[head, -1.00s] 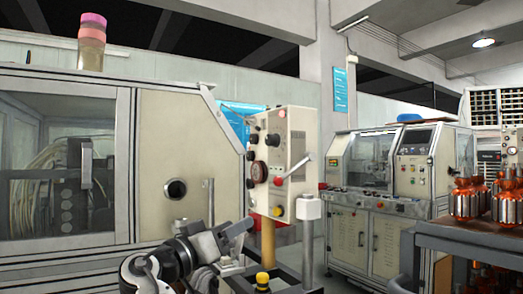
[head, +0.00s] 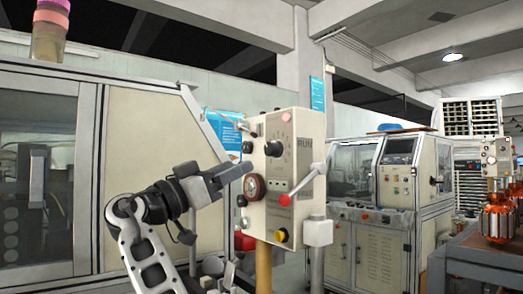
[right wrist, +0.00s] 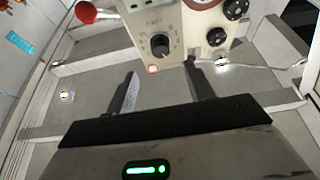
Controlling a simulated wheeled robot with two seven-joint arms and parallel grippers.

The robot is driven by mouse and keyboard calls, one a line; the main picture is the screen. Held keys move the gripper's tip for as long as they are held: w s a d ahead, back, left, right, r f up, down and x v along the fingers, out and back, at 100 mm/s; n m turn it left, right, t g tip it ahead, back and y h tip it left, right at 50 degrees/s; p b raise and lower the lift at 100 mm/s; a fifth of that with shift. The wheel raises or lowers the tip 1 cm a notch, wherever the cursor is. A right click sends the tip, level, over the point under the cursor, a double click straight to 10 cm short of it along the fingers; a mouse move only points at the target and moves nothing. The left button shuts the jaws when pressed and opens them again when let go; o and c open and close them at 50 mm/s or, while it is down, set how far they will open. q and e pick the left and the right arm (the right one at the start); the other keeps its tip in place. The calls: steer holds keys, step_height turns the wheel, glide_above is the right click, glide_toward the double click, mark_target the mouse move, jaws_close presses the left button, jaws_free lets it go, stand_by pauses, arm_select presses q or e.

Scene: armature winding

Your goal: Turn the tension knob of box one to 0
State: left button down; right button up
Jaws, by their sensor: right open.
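A cream control box (head: 305,165) stands on a post in the middle of the head view. A black pointer knob (head: 273,148) with a printed scale is on its face. The knob also shows in the right wrist view (right wrist: 160,46), where the box appears upside down; its numbers are too small to read. My right gripper (head: 240,172) is left of the box in the head view, near its face. In the right wrist view its open, empty fingers (right wrist: 162,76) point toward the box, with the knob beyond and between them. My left gripper is not in view.
A large cream machine (head: 150,160) is at the left. Another similar box (head: 497,155) and copper armatures (head: 497,215) are at the right.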

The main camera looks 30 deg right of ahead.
mark_target(268, 151)
steer(key=p+x, duration=0.1)
steer(key=x, duration=0.7)
steer(key=shift+w+d+p, duration=0.1)
steer(key=shift+d+p, duration=0.25)
steer(key=c, duration=1)
